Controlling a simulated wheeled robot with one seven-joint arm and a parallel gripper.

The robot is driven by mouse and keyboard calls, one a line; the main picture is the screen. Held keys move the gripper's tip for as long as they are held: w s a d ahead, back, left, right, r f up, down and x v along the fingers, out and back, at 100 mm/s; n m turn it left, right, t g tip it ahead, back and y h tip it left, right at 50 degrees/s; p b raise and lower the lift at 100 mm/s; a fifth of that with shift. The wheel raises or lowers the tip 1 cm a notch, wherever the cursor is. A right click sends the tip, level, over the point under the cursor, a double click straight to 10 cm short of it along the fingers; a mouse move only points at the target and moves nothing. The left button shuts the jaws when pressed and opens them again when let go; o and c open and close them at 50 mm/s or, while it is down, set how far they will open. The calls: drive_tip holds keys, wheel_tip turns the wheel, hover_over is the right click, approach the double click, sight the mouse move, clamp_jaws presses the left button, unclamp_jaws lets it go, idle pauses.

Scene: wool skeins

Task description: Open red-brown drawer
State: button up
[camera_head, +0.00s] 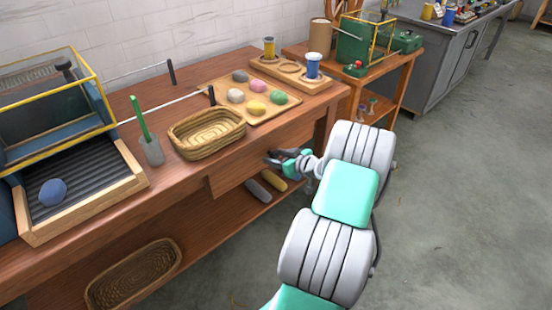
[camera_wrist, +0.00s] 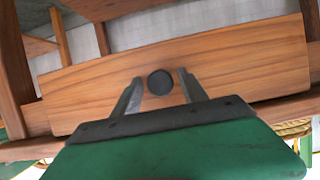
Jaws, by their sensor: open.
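The red-brown drawer (camera_head: 230,174) is set under the front of the wooden workbench. In the wrist view its wooden front (camera_wrist: 230,70) fills most of the picture, with a round dark knob (camera_wrist: 160,82) at its middle. My gripper (camera_wrist: 158,76) is open, with one finger on each side of the knob and gaps between. I cannot tell whether the fingertips touch the drawer front. In the head view my gripper (camera_head: 270,158) is at the drawer's right part, and it hides the knob. The drawer front looks slightly forward of the bench edge.
On the bench top are a wicker basket (camera_head: 207,134), a cup with a green tool (camera_head: 151,150), a tray of wool skeins (camera_head: 270,112) and a ribbed tray with a blue skein (camera_head: 53,192). Another basket (camera_head: 135,275) lies below. Open floor (camera_head: 460,200) is at the right.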

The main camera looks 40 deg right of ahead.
drive_tip(key=shift+c, duration=0.3)
clamp_jaws()
idle(0.3)
idle(0.8)
